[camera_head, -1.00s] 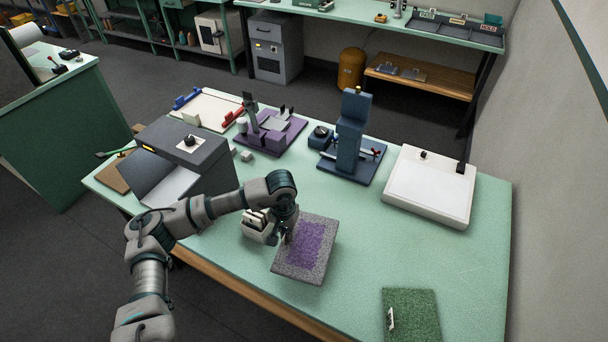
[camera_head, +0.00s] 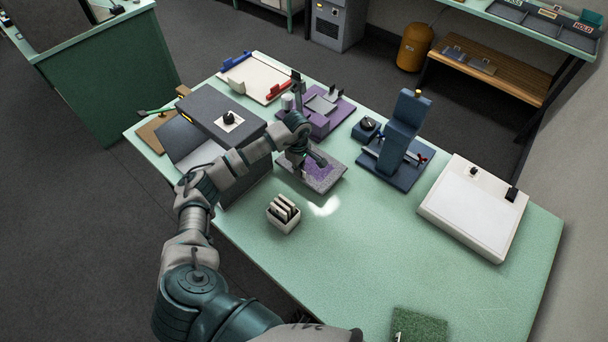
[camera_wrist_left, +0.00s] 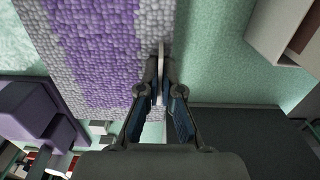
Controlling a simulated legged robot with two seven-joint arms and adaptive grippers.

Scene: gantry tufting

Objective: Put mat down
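The mat (camera_head: 325,177) is grey with a purple middle. In the head view it is over the green table (camera_head: 350,235), just in front of the purple fixture (camera_head: 318,122). My left gripper (camera_head: 303,172) is at the mat's left part and covers some of it. In the left wrist view the mat (camera_wrist_left: 95,45) fills the upper left, and the fingers (camera_wrist_left: 160,85) are closed on a thin pale tab (camera_wrist_left: 161,62) at its edge. I cannot tell whether the mat touches the table. My right gripper is not in view.
A white holder with upright cards (camera_head: 283,214) stands in front of the mat. A dark grey machine (camera_head: 222,112) is at left, a blue press (camera_head: 398,145) and a white panel (camera_head: 475,207) at right. A green mat (camera_head: 418,326) lies near the front. The table's middle is clear.

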